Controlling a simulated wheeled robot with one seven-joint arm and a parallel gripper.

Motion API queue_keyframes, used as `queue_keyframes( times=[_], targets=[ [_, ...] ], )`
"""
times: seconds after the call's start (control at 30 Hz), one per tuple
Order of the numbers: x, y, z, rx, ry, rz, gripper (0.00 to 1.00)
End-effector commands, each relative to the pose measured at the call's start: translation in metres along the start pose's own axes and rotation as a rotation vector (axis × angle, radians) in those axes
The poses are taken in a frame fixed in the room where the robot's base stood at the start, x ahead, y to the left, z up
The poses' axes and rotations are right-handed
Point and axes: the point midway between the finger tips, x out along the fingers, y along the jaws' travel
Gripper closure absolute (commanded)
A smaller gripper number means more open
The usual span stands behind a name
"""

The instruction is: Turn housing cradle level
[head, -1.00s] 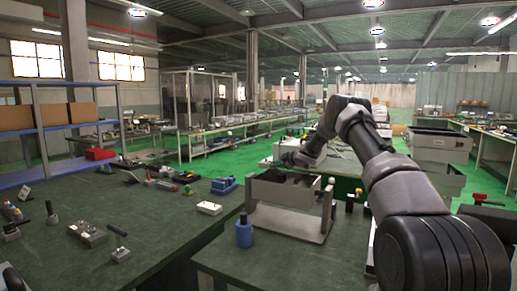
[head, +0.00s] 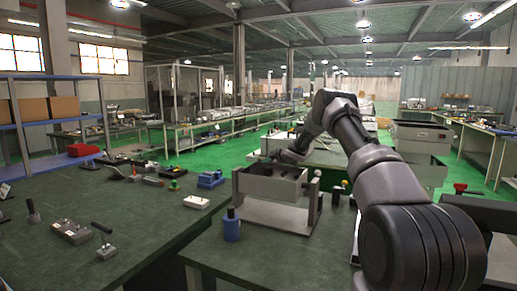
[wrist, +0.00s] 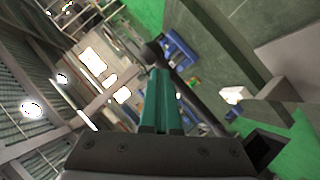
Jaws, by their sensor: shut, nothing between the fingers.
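The housing cradle (head: 268,187) is a grey open box hung in a stand (head: 280,217) on the bench in the head view. A dark bar with a round knob (wrist: 152,52) passes beside the fingertips.
A blue cylinder (head: 232,228) stands at the cradle's near left. Left on the bench are a white box (head: 196,202), a blue fixture (head: 210,180) and several levered parts. Posts with red and yellow tops (head: 337,192) stand right of the cradle, near my arm.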

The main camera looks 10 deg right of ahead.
Motion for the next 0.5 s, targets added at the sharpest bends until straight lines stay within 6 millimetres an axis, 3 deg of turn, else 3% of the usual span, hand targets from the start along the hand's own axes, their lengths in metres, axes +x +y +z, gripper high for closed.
queue_keyframes(
  times=[0.3, 0.5],
  targets=[
    [-0.064, 0.005, -0.003, -0.001, 0.004, 0.007, 1.0],
    [-0.094, 0.005, -0.005, -0.004, 0.008, 0.009, 1.0]
  ],
)
